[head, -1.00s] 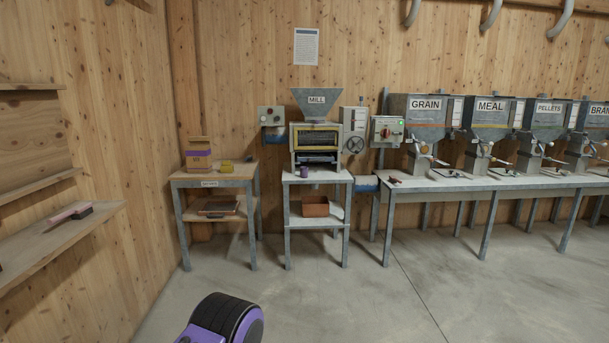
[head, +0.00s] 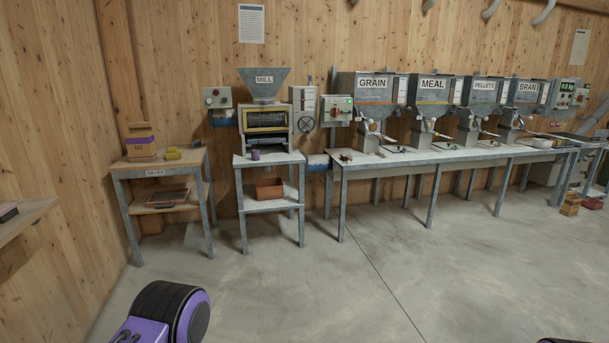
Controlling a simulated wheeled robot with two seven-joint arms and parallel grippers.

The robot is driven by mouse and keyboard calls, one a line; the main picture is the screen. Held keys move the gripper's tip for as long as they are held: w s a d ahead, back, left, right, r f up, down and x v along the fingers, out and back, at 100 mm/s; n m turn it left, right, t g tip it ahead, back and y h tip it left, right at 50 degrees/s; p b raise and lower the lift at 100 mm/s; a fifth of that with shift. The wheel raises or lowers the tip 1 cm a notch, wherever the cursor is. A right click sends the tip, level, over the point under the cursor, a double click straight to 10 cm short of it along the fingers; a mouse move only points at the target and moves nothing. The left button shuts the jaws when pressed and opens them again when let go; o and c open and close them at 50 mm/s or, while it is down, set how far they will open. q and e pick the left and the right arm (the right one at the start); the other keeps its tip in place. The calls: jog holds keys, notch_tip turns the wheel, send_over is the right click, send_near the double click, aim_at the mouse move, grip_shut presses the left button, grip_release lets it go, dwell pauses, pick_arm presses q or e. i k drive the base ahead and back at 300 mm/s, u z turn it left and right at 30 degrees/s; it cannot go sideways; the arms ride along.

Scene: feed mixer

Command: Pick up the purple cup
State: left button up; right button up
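The small purple cup (head: 255,154) stands upright on the mill stand (head: 278,160), in front of the mill (head: 265,122), in the head view. It is small and far off, with open floor between me and the stand. Neither of my grippers shows in the head view.
The sieves table (head: 136,166) stands left of the mill stand with a box (head: 140,141) and yellow thing on it. An orange-brown bin (head: 269,188) sits on the mill stand's lower shelf. A long bench (head: 440,158) with dispensers runs right. The concrete floor (head: 330,285) ahead is clear.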

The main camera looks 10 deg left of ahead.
aim_at(255, 154)
jog(key=u, duration=0.65)
jog(key=i, duration=2)
jog(key=u, duration=0.25)
jog(key=i, duration=2.35)
jog(key=z, duration=0.65)
